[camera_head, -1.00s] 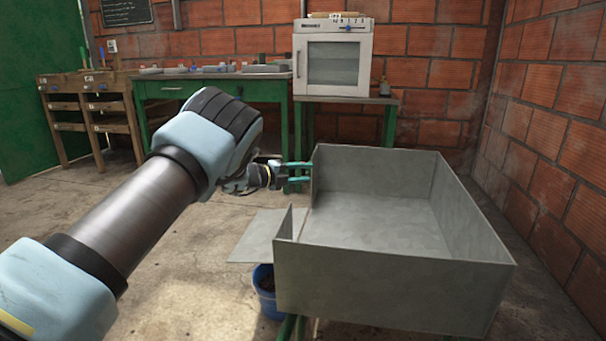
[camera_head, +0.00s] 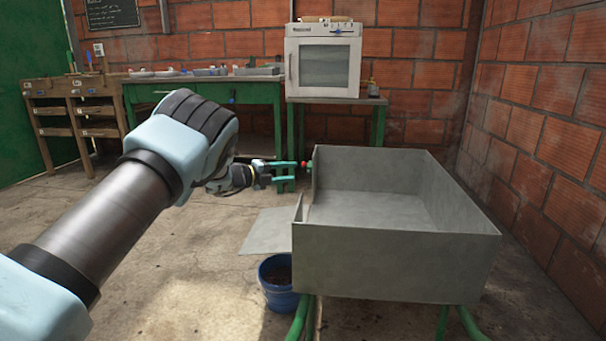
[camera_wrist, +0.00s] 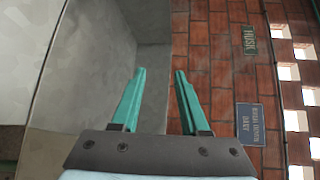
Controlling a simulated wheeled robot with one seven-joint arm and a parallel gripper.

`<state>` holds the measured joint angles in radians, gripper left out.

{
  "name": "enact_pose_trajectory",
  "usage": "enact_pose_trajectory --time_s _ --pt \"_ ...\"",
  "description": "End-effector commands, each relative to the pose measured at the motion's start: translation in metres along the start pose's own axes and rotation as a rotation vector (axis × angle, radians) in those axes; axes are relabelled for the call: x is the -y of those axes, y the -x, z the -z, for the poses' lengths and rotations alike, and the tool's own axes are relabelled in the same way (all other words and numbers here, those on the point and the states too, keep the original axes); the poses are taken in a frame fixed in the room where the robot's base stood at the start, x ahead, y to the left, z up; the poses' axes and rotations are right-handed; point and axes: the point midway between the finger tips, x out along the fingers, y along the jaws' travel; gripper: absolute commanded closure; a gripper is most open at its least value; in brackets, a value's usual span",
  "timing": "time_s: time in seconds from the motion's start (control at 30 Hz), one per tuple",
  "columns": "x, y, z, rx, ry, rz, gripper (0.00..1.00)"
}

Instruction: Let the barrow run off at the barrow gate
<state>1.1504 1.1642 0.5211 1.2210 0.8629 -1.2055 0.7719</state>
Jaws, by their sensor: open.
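A grey open-topped metal barrow tray (camera_head: 395,255) stands at the right on green legs. Its inside looks empty in the head view. Its left wall has a gap, and a flat grey plate (camera_head: 268,232) sticks out there, above the floor. A small red knob (camera_head: 304,164) shows at the tray's back left corner. My gripper (camera_head: 292,175) is open, with green fingers, just left of that corner. In the wrist view my gripper (camera_wrist: 160,72) has nothing between its fingers, and the grey tray wall (camera_wrist: 100,70) lies left of and behind them. Whether a finger touches the tray I cannot tell.
A blue bucket (camera_head: 278,285) with dark contents stands on the floor below the plate. A green bench (camera_head: 215,98), a wooden cabinet (camera_head: 75,112) and a white oven-like box (camera_head: 325,60) stand along the brick back wall. The floor at left centre is clear.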

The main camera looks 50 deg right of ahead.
Motion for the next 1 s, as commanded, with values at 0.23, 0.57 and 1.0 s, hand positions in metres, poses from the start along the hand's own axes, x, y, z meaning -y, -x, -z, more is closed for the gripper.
enact_pose_trajectory --time_s 0.23,0.57,1.0 --pt "-0.004 0.0 -0.001 0.01 0.0 0.005 0.67" --pt "-0.118 0.025 -0.05 0.411 -0.013 0.109 1.0" --pt "-0.324 0.119 -0.078 1.012 0.021 -0.127 1.0"
